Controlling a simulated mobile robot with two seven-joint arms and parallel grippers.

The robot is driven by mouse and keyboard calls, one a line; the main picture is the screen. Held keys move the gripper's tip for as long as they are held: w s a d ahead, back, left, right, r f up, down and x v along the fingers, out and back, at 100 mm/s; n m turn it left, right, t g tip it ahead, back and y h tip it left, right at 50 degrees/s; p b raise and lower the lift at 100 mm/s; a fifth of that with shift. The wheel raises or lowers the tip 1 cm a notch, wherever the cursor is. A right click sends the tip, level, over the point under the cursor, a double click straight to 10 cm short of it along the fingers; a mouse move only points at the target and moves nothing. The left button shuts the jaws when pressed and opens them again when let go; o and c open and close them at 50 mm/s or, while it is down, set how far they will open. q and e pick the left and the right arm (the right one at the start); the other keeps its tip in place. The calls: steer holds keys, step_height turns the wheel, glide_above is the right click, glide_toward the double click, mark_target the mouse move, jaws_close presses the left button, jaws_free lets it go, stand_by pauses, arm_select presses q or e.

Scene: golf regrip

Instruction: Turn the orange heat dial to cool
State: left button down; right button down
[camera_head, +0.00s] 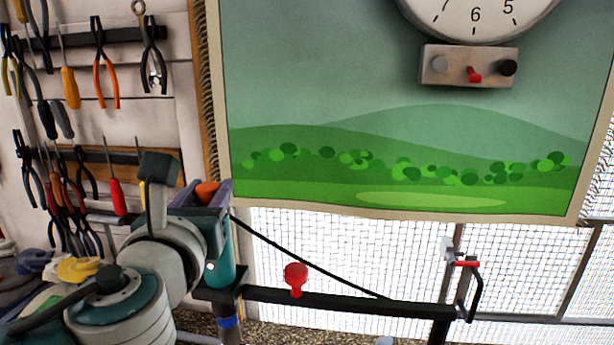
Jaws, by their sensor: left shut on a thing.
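The orange heat dial (207,191) shows as a small orange cap between the grey-purple fingers of my left gripper (208,188). The gripper is shut on it, with a finger on each side. A teal upright body (222,262) stands just below the dial, partly hidden by my left arm. The dial's markings and its setting cannot be read from here. My right gripper is not in view.
A black bar (350,299) with a red knob (295,278) runs right from below the teal body. A red-handled clamp (466,264) stands at its right end. Tools hang on the left wall (150,120). A clock (475,15) and knob box (468,66) are above.

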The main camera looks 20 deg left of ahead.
arm_select(q)
steer(key=shift+n+g+y, duration=0.8)
steer(key=shift+n+y, duration=0.2)
steer(key=shift+y, duration=0.4)
steer(key=shift+c, duration=2.4)
jaws_free()
steer(key=shift+s+d+f+b, duration=0.1)
steer(key=shift+s+d+b, duration=0.2)
steer(key=shift+s+b, duration=0.1)
steer(key=b+v, duration=0.2)
steer(key=v, duration=0.7)
steer(key=shift+b, duration=0.35)
